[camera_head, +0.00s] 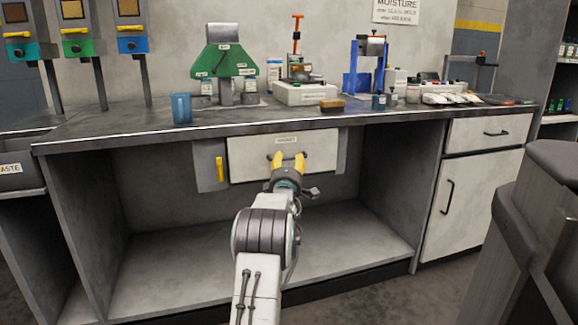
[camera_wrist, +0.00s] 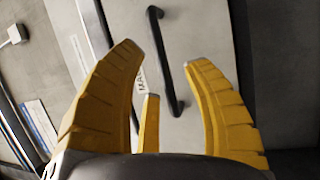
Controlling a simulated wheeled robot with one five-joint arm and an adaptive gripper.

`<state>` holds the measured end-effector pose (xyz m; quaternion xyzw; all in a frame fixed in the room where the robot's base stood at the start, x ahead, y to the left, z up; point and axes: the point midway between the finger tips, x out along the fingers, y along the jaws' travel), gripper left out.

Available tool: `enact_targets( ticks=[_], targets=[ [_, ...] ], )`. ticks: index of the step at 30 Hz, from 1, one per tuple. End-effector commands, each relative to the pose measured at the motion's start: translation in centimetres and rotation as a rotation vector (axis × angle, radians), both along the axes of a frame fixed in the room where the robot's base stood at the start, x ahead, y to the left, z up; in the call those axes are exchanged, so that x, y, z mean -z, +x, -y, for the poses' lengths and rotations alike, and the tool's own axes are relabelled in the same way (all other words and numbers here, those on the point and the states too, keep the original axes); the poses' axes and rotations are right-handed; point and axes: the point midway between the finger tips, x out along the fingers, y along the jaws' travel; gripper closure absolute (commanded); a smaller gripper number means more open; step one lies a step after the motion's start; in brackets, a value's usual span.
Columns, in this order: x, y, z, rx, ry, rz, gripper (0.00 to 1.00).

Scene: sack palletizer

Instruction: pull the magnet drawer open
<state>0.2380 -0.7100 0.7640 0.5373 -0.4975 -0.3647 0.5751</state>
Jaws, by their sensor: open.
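The magnet drawer (camera_head: 311,158) is a pale front under the bench top, with a small label at its upper edge. It looks shut. Its dark bar handle (camera_wrist: 164,62) shows in the wrist view, beyond and between the fingertips, running nearly upright in that picture. My gripper (camera_head: 288,158) has yellow fingers and is open in front of the drawer. In the wrist view my gripper (camera_wrist: 165,55) has its fingers on either side of the handle's line, with nothing held. In the head view the fingers partly hide the handle. I cannot tell whether any finger touches it.
A yellow-handled item (camera_head: 220,169) hangs on a grey panel left of the drawer. A white cabinet (camera_head: 462,205) stands at right. The space below the drawer is clear.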

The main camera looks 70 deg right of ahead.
Motion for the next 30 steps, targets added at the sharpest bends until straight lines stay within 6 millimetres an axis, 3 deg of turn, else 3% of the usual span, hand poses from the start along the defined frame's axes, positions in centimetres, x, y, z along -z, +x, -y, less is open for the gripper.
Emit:
enact_targets(
  ticks=[12, 29, 30],
  targets=[
    [-0.4, 0.6, 2.2, 0.0, 0.0, 0.0, 0.55],
    [-0.5, 0.6, 2.6, 0.0, 0.0, 0.001, 0.54],
    [-0.5, 0.6, 2.6, 0.0, 0.0, 0.001, 0.58]
  ],
)
